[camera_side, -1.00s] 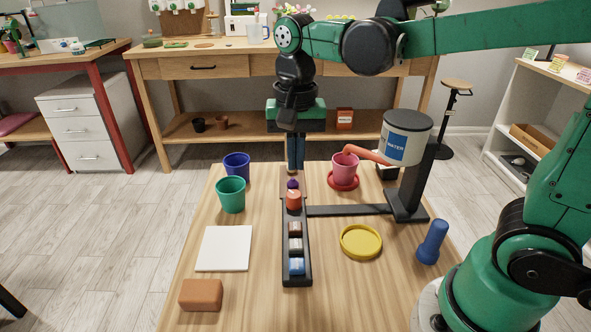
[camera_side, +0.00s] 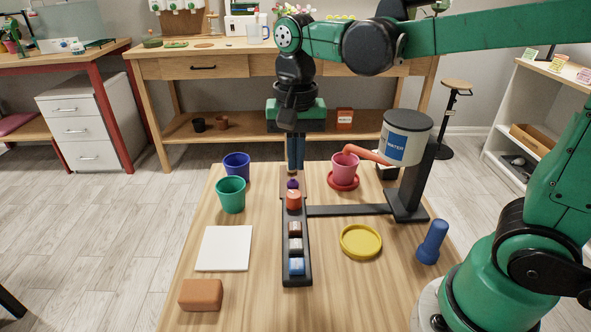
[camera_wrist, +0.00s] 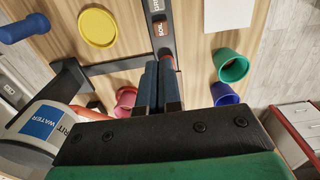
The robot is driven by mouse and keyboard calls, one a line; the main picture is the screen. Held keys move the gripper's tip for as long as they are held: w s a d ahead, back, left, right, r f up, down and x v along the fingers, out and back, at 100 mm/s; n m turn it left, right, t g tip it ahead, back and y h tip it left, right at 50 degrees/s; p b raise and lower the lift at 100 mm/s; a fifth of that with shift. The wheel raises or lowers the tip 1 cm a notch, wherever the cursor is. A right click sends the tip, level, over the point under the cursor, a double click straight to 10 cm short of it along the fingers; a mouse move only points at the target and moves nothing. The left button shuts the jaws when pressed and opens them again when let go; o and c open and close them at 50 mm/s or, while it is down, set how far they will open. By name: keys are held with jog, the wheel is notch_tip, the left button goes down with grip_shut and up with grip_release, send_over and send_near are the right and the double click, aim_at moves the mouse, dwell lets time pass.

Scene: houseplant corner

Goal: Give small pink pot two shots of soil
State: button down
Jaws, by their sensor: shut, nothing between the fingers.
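The small pink pot (camera_side: 344,167) stands on a red saucer (camera_side: 343,184), at the tip of the orange spout of the tank marked WATER (camera_side: 407,138). The pot also shows in the wrist view (camera_wrist: 125,98), partly covered. A narrow black rail (camera_side: 288,256) holds several small labelled blocks and an orange-red piece (camera_side: 294,200) at its far end. In the wrist view one label reads SOIL (camera_wrist: 159,29). My gripper (camera_side: 296,170) is shut and empty, pointing down above the rail's far end, left of the pot.
A teal pot (camera_side: 231,195) and a blue pot (camera_side: 237,167) stand left of the rail. A white square (camera_side: 225,248), a brown block (camera_side: 201,295), a yellow dish (camera_side: 361,242) and a blue tool (camera_side: 432,243) lie nearer. A black bar (camera_side: 350,210) joins the rail to the tank stand.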

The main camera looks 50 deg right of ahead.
aim_at(299, 224)
jog(key=m+t+y, duration=0.1)
jog(key=m+y, duration=0.1)
jog(key=f+m+t+y, duration=0.1)
jog(key=m+t+y, duration=0.1)
jog(key=y, duration=0.1)
jog(key=f+m+t+y, duration=0.1)
jog(key=m+t+y, duration=0.1)
jog(key=shift+s+d+f+m+y, duration=0.1)
jog(key=shift+d+f+m+y, duration=0.05)
jog(key=shift+d+m+y, duration=0.2)
jog(key=shift+f, duration=4.45)
jog(key=shift+r, duration=2.55)
